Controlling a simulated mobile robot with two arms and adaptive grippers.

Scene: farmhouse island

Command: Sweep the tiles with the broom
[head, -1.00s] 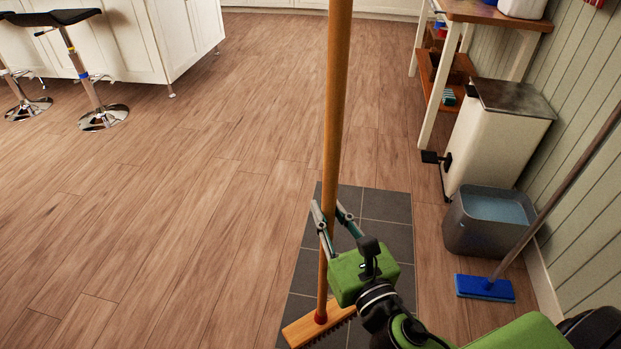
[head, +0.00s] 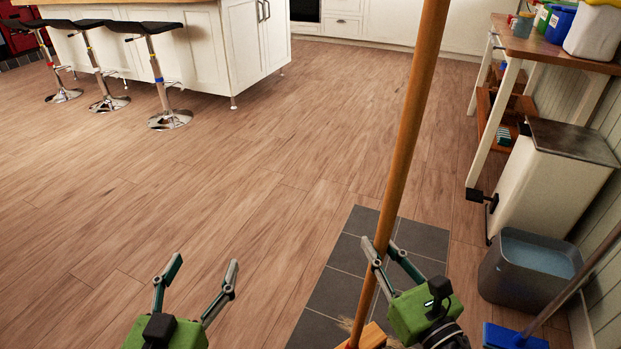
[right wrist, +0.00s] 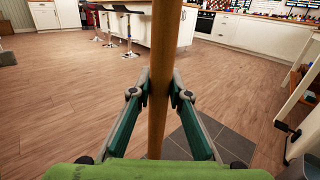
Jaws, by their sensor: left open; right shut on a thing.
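The broom (head: 407,150) has a long wooden handle that stands nearly upright, leaning a little right at the top in the head view. Its wooden head (head: 368,338) is at the lower edge, partly cut off and partly behind my right gripper. My right gripper (head: 387,258) is shut on the handle, low down; the right wrist view shows both fingers against the handle (right wrist: 163,80). The dark grey tiles (head: 340,290) form a rectangle set in the wooden floor, under and around the broom. Some tan bristles or debris show beside the broom head; I cannot tell which. My left gripper (head: 200,285) is open and empty, left of the tiles.
A grey bucket of water (head: 530,275) and a blue mop or brush (head: 512,338) stand right of the tiles. A pedal bin (head: 555,175) and a wooden-topped table (head: 550,40) line the right wall. Bar stools (head: 170,118) stand by the white island. The floor between is clear.

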